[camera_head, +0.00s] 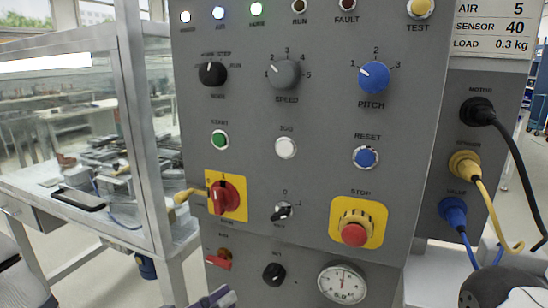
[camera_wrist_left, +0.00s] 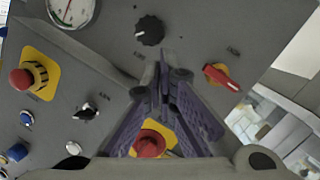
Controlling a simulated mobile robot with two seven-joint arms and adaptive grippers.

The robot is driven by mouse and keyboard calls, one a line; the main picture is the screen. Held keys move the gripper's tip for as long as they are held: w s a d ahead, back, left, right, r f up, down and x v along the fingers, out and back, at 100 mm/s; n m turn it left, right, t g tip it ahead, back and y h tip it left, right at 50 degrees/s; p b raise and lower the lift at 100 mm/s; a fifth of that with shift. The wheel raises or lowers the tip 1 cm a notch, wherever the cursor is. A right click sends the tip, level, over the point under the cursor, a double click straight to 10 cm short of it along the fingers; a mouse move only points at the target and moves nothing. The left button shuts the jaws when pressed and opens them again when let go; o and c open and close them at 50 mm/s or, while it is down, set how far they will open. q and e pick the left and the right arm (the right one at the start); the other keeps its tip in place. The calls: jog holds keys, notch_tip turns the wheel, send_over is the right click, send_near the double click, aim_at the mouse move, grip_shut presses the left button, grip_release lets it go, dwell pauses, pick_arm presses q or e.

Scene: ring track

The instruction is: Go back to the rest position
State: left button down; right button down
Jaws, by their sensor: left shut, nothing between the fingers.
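My left gripper (camera_head: 217,299) shows at the bottom edge of the head view, in front of the grey control panel (camera_head: 245,130). In the left wrist view its purple fingers (camera_wrist_left: 162,75) meet at the tips, shut and empty. A black knob (camera_wrist_left: 150,30) and a red lever (camera_wrist_left: 221,76) lie beyond the tips. The red rotary switch on its yellow plate (camera_head: 226,196) is above the gripper in the head view. It is partly hidden between the fingers in the wrist view.
The panel carries a red stop button (camera_head: 354,234), blue pitch knob (camera_head: 373,77), grey speed knob (camera_head: 285,74) and a gauge (camera_head: 342,283). Black, yellow and blue cables plug in at its right side; the yellow plug (camera_head: 465,164) is in the middle. A glazed metal workbench (camera_head: 150,150) stands at left.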

pick_arm(q)
jog(key=s+a+f+g+y, duration=0.35)
jog(key=s+f+g, duration=0.55)
jog(key=s+f, duration=0.95)
jog(key=s+a+f+g+y, duration=0.1)
jog(key=s+a+g+y, duration=0.1)
jog(key=s, duration=0.8)
jog(key=s+a+f+g+y+p, duration=0.1)
jog(key=s+a+g+y, duration=0.2)
jog(key=s, duration=0.8)
jog(key=a+g, duration=0.2)
jog(key=a, duration=0.1)
jog(key=shift+n, duration=0.3)
jog(key=shift+f, duration=0.1)
